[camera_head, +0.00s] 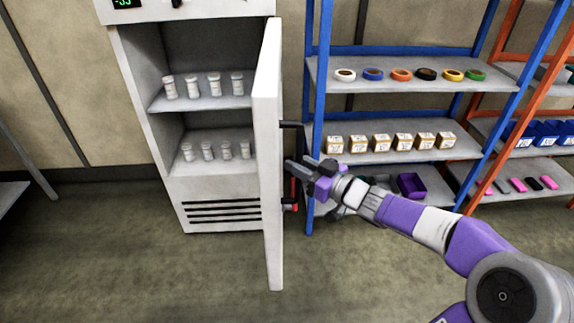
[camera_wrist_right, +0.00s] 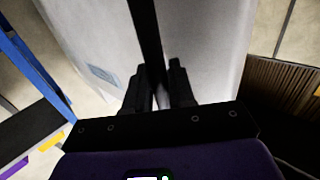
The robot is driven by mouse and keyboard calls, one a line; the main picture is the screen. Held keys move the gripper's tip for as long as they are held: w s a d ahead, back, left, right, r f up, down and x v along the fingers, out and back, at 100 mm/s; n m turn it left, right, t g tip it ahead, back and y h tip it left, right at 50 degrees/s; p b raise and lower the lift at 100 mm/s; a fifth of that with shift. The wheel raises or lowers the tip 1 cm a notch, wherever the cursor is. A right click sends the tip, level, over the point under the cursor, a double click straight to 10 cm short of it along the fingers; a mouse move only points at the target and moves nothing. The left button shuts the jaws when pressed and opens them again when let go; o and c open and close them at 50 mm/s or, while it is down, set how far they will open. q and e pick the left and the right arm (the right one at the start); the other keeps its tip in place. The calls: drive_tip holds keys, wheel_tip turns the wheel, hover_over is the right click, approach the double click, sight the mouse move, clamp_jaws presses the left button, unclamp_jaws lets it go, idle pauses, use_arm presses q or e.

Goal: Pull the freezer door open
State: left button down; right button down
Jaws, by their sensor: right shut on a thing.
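The white freezer (camera_head: 217,188) stands at the left of the head view with its door (camera_head: 267,160) swung wide open, so the door shows nearly edge-on. Its dark handle (camera_head: 291,125) is on the door's right-hand face. My right gripper (camera_head: 300,168) is at that face, shut on the handle; the arm comes in from the right. In the right wrist view, the gripper's dark fingers (camera_wrist_right: 162,85) close around the dark handle bar (camera_wrist_right: 145,35) in front of the pale door (camera_wrist_right: 200,40). My left gripper is not in view.
Inside the freezer, white bottles (camera_head: 213,86) stand on two levels. A blue-framed shelf (camera_head: 415,75) with rolls of tape and small boxes (camera_head: 380,142) stands just right of the door. An orange-framed shelf (camera_head: 489,105) is farther right. The floor in front (camera_head: 150,275) is clear.

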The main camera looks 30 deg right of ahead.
drive_tip(key=shift+s+d+r+n+y, duration=0.15)
drive_tip(key=shift+s+d+y, duration=0.1)
drive_tip(key=shift+d, duration=0.3)
drive_tip(key=shift+s+d+f+n+y, duration=0.15)
drive_tip(key=shift+s+d+y, duration=0.1)
drive_tip(key=shift+d, duration=0.25)
drive_tip(key=shift+w+r, duration=0.1)
drive_tip(key=shift+r, duration=0.05)
drive_tip(key=c, duration=1.1)
unclamp_jaws()
drive_tip(key=p+v, duration=0.2)
drive_tip(key=v, duration=0.5)
drive_tip(key=shift+s+d+p, duration=0.1)
drive_tip(key=shift+s+p, duration=0.15)
drive_tip(key=shift+p, duration=0.1)
